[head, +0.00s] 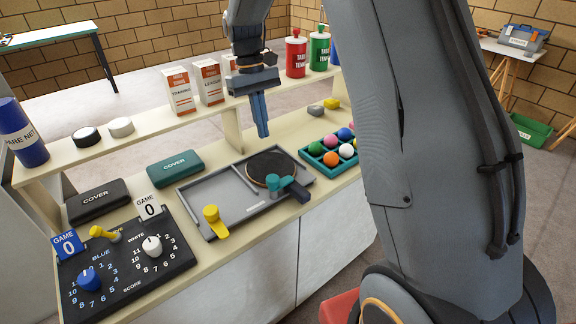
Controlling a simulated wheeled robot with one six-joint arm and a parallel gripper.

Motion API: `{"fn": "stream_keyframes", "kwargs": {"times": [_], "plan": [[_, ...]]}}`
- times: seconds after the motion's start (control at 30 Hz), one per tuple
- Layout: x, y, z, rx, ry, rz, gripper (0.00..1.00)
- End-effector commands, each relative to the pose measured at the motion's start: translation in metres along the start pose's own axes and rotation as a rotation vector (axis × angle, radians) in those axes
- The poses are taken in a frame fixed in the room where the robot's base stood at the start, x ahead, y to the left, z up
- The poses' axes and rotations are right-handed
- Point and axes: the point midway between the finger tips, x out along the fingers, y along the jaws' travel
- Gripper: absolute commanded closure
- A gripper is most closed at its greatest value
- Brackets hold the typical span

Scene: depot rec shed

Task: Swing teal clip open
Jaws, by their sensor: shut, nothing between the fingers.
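The teal clip (273,183) sits at the front of a grey tray (233,217) on the counter. Its arm points right, across the neck of a dark paddle (268,163). The paddle lies in the tray's right part, its dark blue handle (298,191) sticking out over the front edge. A yellow clip (213,220) stands at the tray's front left. My gripper (264,132) points down with its blue fingers together and empty. It appears above and behind the paddle, apart from the teal clip.
A teal ball box (313,178) is right of the tray, close to my arm. A scoreboard (125,262) and two cover cases (174,168) are left. A raised shelf (150,118) behind holds boxes, tins and tape rolls. My arm hides the counter's right end.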

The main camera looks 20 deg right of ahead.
Motion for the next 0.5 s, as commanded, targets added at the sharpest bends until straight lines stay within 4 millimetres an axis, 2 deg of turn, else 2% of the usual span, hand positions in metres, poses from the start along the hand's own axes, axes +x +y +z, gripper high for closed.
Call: {"fn": "stream_keyframes", "kwargs": {"times": [0.3,0.5], "plan": [[0.002,0.002,0.001,0.004,0.0,-0.001,1.0],[0.023,0.002,0.002,0.004,-0.003,-0.001,1.0]]}}
